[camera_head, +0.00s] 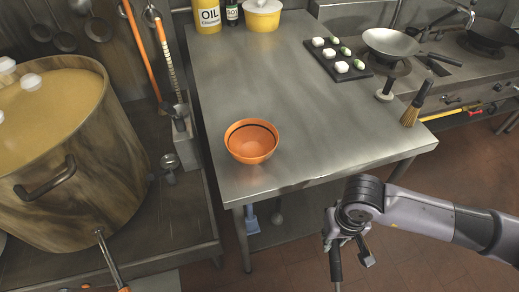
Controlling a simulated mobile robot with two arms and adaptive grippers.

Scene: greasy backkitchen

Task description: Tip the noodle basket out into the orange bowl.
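The orange bowl (252,142) stands upright on the steel table near its front left part; it has a dark band inside and looks empty. I cannot pick out the noodle basket for certain. A thin metal rod with an orange end (112,260) slants down in front of the big pot, and what it belongs to is unclear. My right gripper (351,256) hangs low in front of the table, to the right of and nearer than the bowl. Its fingers look spread, with nothing clearly between them. My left gripper is not in view.
A big pot (85,190) of yellowish liquid fills the left. An oil container (207,17), bottle and yellow tub (262,18) stand at the back. A dark tray (338,60) of small pieces, a brush (414,105) and pans are right. The table's middle is clear.

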